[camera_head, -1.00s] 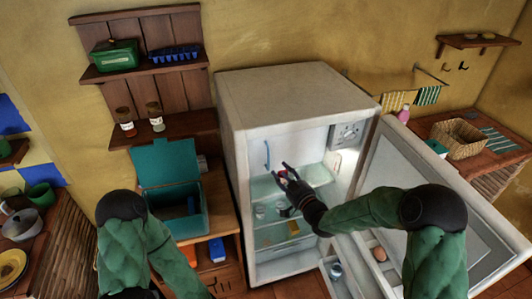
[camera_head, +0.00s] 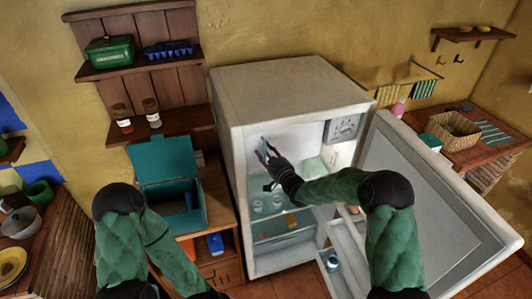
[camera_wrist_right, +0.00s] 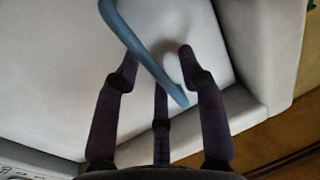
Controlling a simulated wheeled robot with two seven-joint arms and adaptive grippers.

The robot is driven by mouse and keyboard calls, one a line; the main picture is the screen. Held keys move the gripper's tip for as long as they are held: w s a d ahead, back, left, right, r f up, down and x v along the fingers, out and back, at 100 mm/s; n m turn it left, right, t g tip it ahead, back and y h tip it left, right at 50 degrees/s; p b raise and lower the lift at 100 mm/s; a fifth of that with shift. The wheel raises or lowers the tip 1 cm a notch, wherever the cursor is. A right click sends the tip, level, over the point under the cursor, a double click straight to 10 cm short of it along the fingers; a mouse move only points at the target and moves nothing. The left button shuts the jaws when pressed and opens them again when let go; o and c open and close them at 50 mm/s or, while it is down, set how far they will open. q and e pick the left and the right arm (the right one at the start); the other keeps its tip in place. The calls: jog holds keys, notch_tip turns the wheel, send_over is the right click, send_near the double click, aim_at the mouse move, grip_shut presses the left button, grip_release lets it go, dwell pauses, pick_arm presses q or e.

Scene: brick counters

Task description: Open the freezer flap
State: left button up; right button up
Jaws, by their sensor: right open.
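The freezer flap (camera_head: 288,142) is a pale panel in the upper part of the open fridge; it looks shut. Its blue handle (camera_head: 264,144) is on the flap's left side. My right gripper (camera_head: 266,155) is open in front of the flap, at the lower part of the handle. In the right wrist view the blue handle (camera_wrist_right: 150,55) runs between the spread fingers of the gripper (camera_wrist_right: 160,65), with the pale flap (camera_wrist_right: 60,70) behind. I cannot tell whether the fingers touch the handle. My left arm shows at lower left, but its gripper is out of view.
The fridge door (camera_head: 425,205) stands wide open to the right, with my right arm reaching past it.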

grip_shut()
jog(key=shift+s+d, duration=0.1)
